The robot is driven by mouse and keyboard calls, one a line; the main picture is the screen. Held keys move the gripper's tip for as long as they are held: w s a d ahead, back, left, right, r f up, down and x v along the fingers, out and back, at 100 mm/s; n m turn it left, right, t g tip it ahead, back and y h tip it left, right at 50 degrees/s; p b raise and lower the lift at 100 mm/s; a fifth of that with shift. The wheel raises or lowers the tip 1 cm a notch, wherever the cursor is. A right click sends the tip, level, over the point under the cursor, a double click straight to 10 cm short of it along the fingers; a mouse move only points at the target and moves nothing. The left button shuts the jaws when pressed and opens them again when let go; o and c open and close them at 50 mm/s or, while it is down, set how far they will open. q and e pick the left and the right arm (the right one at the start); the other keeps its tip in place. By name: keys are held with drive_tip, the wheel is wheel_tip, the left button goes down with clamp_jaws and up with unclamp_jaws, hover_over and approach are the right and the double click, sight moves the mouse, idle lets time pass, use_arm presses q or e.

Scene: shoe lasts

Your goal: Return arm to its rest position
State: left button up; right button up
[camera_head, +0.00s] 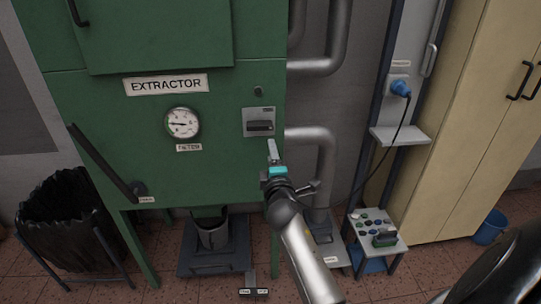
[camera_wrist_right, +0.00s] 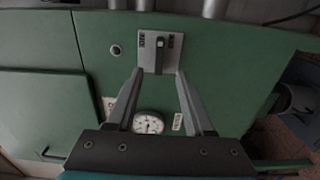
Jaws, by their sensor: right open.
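My right gripper (camera_head: 272,150) is raised in front of the green extractor cabinet (camera_head: 85,130), just below a grey switch plate (camera_head: 259,114) with a dark handle. In the right wrist view, the two fingers of my right gripper (camera_wrist_right: 160,85) stand apart with nothing between them. The switch plate (camera_wrist_right: 146,60) and its dark handle (camera_wrist_right: 161,52) show just beyond the fingertips; I cannot tell if they touch. My right arm (camera_head: 308,262) reaches up from the bottom of the head view. My left gripper is not in view.
A round gauge (camera_head: 182,123) is on the cabinet. A black-lined bin (camera_head: 65,215) stands at left, a bucket (camera_head: 213,233) under the cabinet. At right are a small table (camera_head: 400,243) with small items, a shelf (camera_head: 400,135) with a blue plug (camera_head: 401,88), and a beige cupboard (camera_head: 470,120).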

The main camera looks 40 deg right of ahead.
idle(0.5)
drive_tip(key=s+a+f+m+g+y, duration=0.15)
drive_tip(key=s+a+f, duration=0.3)
drive_tip(key=f, duration=0.65)
drive_tip(key=s+a+f+m+g+y, duration=0.1)
drive_tip(key=s+a+f+g+y, duration=0.3)
drive_tip(key=f, duration=0.7)
drive_tip(key=s+a+f+m+g+y, duration=0.1)
drive_tip(key=s+a+f, duration=0.35)
drive_tip(key=f, duration=0.75)
drive_tip(key=s+a+f+m+g, duration=0.2)
drive_tip(key=s+f, duration=0.3)
drive_tip(key=s, duration=0.7)
drive_tip(key=s+a+f+m+g+y, duration=0.1)
drive_tip(key=s+f, duration=0.4)
drive_tip(key=s, duration=0.6)
drive_tip(key=s+a+f+m+g+y, duration=0.1)
drive_tip(key=s+a+f+m+g, duration=0.2)
drive_tip(key=s, duration=0.9)
wheel_tip(320, 180, down, 3)
drive_tip(key=shift+s+r+g, duration=0.1)
drive_tip(key=shift+s+g, duration=0.25)
drive_tip(key=shift+g, duration=0.7)
drive_tip(key=shift+s+y, duration=0.1)
drive_tip(key=shift+y, duration=0.15)
